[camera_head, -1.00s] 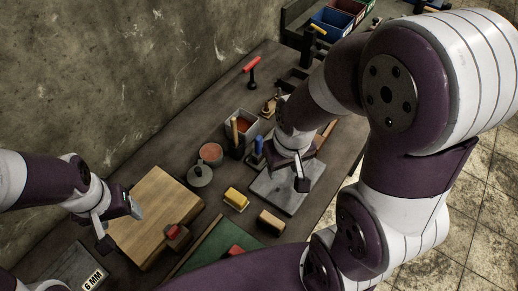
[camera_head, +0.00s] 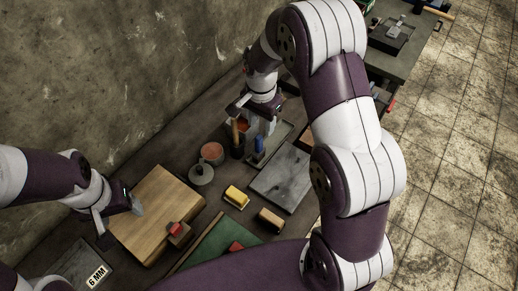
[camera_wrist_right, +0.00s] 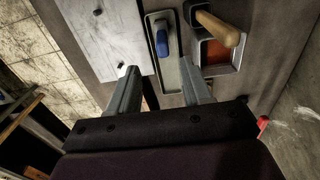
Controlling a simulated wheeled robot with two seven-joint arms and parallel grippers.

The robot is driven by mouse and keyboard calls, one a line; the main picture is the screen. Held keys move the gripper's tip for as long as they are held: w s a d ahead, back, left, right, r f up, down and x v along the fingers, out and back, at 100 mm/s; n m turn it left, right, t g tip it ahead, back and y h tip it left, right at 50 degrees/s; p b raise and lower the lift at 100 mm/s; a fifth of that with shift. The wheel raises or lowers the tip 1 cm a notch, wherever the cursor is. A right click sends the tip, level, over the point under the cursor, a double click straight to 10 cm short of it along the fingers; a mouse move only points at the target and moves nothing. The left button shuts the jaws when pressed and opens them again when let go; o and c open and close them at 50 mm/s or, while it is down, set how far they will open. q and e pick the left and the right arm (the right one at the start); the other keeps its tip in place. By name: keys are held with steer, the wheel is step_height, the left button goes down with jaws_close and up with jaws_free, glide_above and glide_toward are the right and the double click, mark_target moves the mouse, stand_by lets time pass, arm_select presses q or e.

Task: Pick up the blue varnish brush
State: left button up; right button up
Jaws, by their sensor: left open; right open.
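The blue varnish brush (camera_head: 259,144) stands with its blue handle up in a narrow grey tray (camera_head: 281,134), left of a grey slab. In the right wrist view its blue handle (camera_wrist_right: 162,42) lies ahead of the fingertips, between their lines, inside the tray (camera_wrist_right: 172,77). My right gripper (camera_head: 254,116) is open and empty above the tray; in its wrist view the fingers (camera_wrist_right: 160,88) are wide apart and do not touch the brush. My left gripper (camera_head: 118,212) is open and empty over the left edge of a wooden board.
A wooden-handled tool (camera_head: 236,132) stands close left of the brush. The grey slab (camera_head: 284,178) lies to the right. The wall (camera_head: 110,80) bounds the left.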

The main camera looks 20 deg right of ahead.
mark_target(259, 137)
steer(key=f, duration=0.2)
steer(key=shift+w+f, duration=0.25)
steer(key=shift+f, duration=0.1)
steer(key=f, duration=0.1)
steer(key=f+p, duration=0.1)
steer(key=f, duration=0.1)
steer(key=f+p, duration=0.1)
steer(key=f, duration=0.1)
steer(key=shift+s+a, duration=0.3)
steer(key=shift+w+f, duration=0.15)
steer(key=shift+f, duration=0.05)
jaws_close()
